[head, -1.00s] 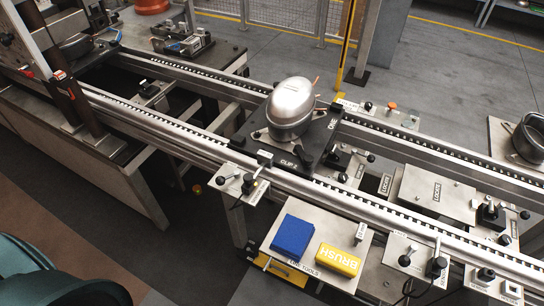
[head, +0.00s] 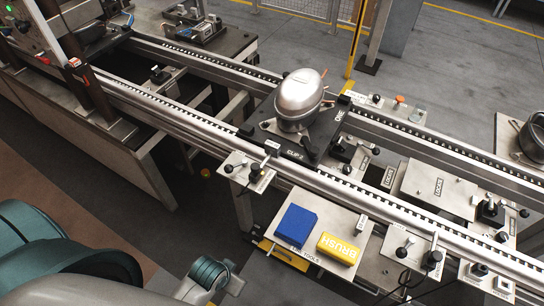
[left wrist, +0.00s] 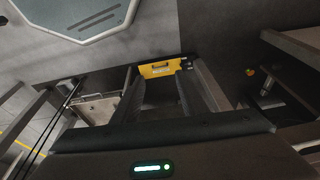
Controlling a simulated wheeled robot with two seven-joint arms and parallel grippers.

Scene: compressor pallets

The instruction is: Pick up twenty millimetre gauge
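My right gripper is in neither view.
Behind runs the conveyor rail (head: 390,208) with a compressor (head: 299,97) on a dark pallet (head: 305,145). Levers and knobs (head: 434,258) stand right of the shelf.

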